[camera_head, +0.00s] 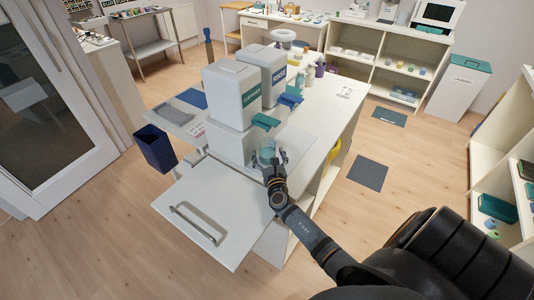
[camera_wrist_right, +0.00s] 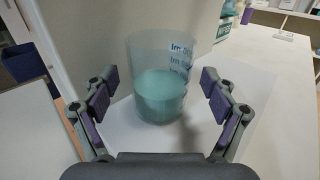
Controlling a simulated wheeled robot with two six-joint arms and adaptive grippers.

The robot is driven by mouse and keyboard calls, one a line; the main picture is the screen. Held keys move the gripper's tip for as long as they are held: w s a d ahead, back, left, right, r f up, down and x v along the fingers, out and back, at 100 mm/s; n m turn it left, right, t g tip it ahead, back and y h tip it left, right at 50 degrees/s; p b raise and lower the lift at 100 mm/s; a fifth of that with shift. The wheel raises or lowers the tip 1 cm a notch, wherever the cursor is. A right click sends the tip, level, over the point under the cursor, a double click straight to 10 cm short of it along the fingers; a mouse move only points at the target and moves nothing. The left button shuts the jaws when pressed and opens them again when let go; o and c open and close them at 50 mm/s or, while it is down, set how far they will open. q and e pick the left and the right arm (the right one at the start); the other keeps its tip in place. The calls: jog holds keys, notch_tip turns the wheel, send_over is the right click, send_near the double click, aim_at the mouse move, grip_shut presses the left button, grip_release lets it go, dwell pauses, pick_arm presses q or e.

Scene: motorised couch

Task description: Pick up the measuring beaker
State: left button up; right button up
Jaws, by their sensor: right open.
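The measuring beaker (camera_wrist_right: 160,82) is a clear cup with dark markings and teal liquid in its lower part. It stands upright on the white surface. In the head view the beaker (camera_head: 267,154) is small, in front of the white dispenser base. My right gripper (camera_wrist_right: 157,92) is open, with one finger on each side of the beaker and visible gaps to it. In the head view my right gripper (camera_head: 270,163) is at the beaker and partly covers it. My left gripper is not in view.
Two white containers, one with a green label (camera_head: 232,92) and one with a blue label (camera_head: 265,72), stand behind the beaker. A drawer or flap with a handle (camera_head: 193,224) sticks out at the front left. A dark blue bin (camera_head: 155,148) stands left.

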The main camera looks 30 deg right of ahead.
jog(key=shift+s, duration=0.1)
jog(key=shift+c, duration=0.2)
jog(key=shift+r, duration=0.1)
jog(key=shift+c, duration=1.3)
jog(key=c, duration=1)
jog(key=shift+r, duration=0.2)
jog(key=shift+c, duration=0.3)
notch_tip(320, 180, up, 3)
jog(key=shift+r+p, duration=0.1)
jog(key=shift+p, duration=0.8)
jog(key=b+v, duration=0.1)
jog(key=v, duration=0.4)
jog(key=b+v, duration=0.2)
jog(key=v, duration=0.4)
jog(key=b+v, duration=0.1)
jog(key=v, duration=0.5)
jog(key=shift+s+a+f+b, duration=0.15)
jog(key=shift+f+b, duration=0.15)
jog(key=shift+b, duration=0.05)
jog(key=shift+s+a+r, duration=0.15)
jog(key=shift+s, duration=0.2)
